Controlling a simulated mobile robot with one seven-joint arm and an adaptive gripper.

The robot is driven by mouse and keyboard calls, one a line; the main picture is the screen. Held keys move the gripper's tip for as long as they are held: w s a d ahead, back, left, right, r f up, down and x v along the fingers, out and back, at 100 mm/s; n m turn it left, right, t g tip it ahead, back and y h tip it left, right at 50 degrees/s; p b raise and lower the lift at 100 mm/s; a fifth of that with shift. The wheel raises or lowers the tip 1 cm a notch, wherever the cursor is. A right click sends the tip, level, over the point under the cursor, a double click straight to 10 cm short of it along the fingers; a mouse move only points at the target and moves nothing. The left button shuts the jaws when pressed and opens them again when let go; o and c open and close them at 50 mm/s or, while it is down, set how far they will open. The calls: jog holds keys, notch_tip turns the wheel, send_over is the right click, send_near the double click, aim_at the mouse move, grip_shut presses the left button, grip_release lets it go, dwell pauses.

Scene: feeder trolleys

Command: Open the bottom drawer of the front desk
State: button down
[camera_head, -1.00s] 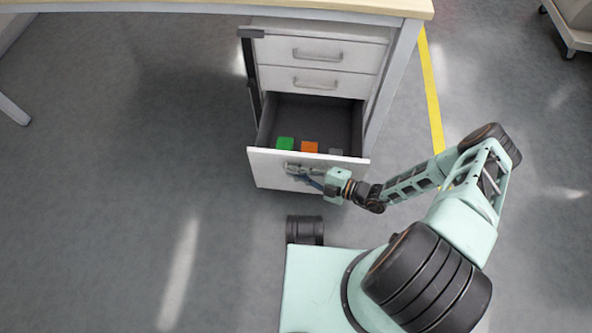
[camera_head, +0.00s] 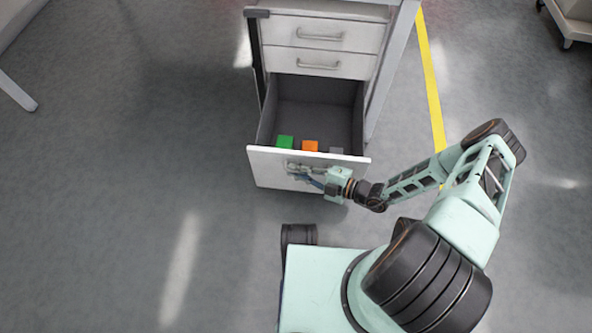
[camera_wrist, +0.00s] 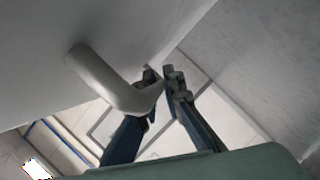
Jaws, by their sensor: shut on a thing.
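The desk's drawer unit (camera_head: 322,58) has three drawers. The bottom drawer (camera_head: 255,167) is pulled far out, and its white front faces me. Inside it, near the front panel, lie a green block (camera_head: 285,142), an orange block (camera_head: 310,146) and a grey block (camera_head: 336,150). My gripper (camera_head: 304,173) is at the drawer's front, shut on its handle.
The two upper drawers (camera_head: 318,34) are shut. The floor (camera_head: 130,180) left of the drawer is clear. A yellow line (camera_head: 431,85) runs along the floor on the right. A light-coloured trolley (camera_head: 573,22) stands at the top right.

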jog(key=shift+w+d, duration=0.1)
jog(key=shift+d, duration=0.05)
jog(key=c, duration=2.3)
grip_release()
notch_tip(320, 180, up, 10)
